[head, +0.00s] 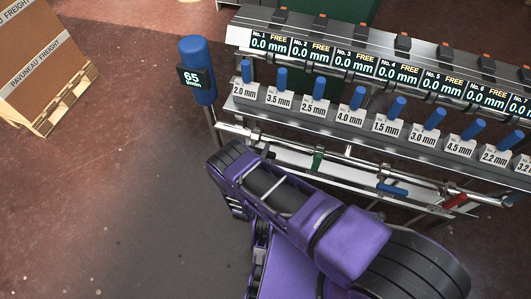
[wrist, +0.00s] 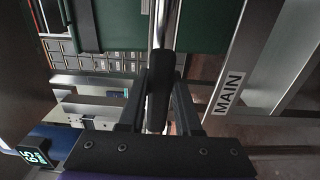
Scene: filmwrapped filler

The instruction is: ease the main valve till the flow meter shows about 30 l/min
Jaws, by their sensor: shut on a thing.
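The flow meter (head: 197,80), a blue cylinder on a post, reads 65 l/min in the head view. Its display also shows at the lower left of the wrist view (wrist: 35,157), turned sideways. In the wrist view my gripper (wrist: 160,82) is shut on a dark handle (wrist: 159,95) at the end of a shiny metal rod. A white MAIN label (wrist: 229,92) is on the grey frame right of it, so this appears to be the main valve's handle. In the head view my purple arm hides the gripper and this handle.
A filling bench (head: 300,108) holds a row of blue-topped numbered blocks under displays reading 0.0 mm FREE. Green (head: 318,161), blue (head: 392,189) and red (head: 455,201) handles sit along the pipes below. A boxed pallet (head: 45,65) stands at upper left. The left floor is clear.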

